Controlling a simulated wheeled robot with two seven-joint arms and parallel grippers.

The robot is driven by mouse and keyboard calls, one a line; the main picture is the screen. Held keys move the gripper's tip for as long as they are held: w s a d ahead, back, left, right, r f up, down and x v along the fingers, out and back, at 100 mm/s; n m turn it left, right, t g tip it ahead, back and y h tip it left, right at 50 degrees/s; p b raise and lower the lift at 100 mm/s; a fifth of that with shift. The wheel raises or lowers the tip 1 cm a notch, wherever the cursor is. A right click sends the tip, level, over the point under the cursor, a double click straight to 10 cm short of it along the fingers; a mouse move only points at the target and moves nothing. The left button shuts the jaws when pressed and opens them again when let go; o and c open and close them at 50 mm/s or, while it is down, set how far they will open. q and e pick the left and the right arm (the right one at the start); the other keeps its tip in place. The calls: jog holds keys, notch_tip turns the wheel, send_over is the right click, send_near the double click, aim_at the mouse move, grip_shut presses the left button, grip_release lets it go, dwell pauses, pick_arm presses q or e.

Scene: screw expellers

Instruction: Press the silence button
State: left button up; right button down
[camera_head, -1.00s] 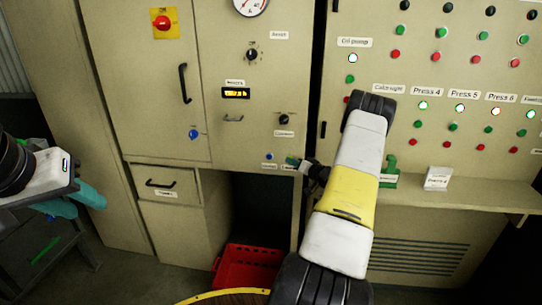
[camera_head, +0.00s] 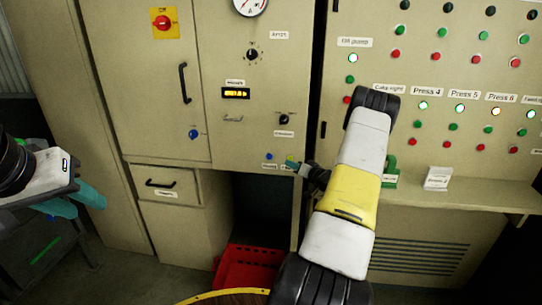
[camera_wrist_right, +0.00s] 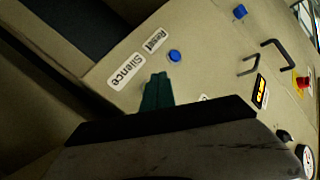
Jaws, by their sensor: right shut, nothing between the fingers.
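The "Silence" label (camera_wrist_right: 126,72) is on the beige cabinet front in the right wrist view. The "Reset" label (camera_wrist_right: 155,40) is beside it, with a blue button (camera_wrist_right: 175,56) by it. In the head view the blue button (camera_head: 268,156) is left of a small yellowish button (camera_head: 290,157). My right gripper (camera_head: 292,165) is shut and empty, its tips just below and beside the yellowish one; contact cannot be told. My left gripper (camera_head: 75,200) is at the left edge, its jaws unclear.
A knob (camera_head: 283,118) and a lit yellow display (camera_head: 236,93) are higher on the same cabinet. A panel with several push buttons (camera_head: 453,127) is to the right, above a shelf (camera_head: 480,195). A red crate (camera_head: 245,268) is on the floor below.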

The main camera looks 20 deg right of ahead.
jog(key=s+a, duration=0.1)
jog(key=s, duration=0.1)
jog(key=s+a, duration=0.1)
jog(key=shift+s+a, duration=0.15)
jog(key=shift+s, duration=0.25)
dwell(0.5)
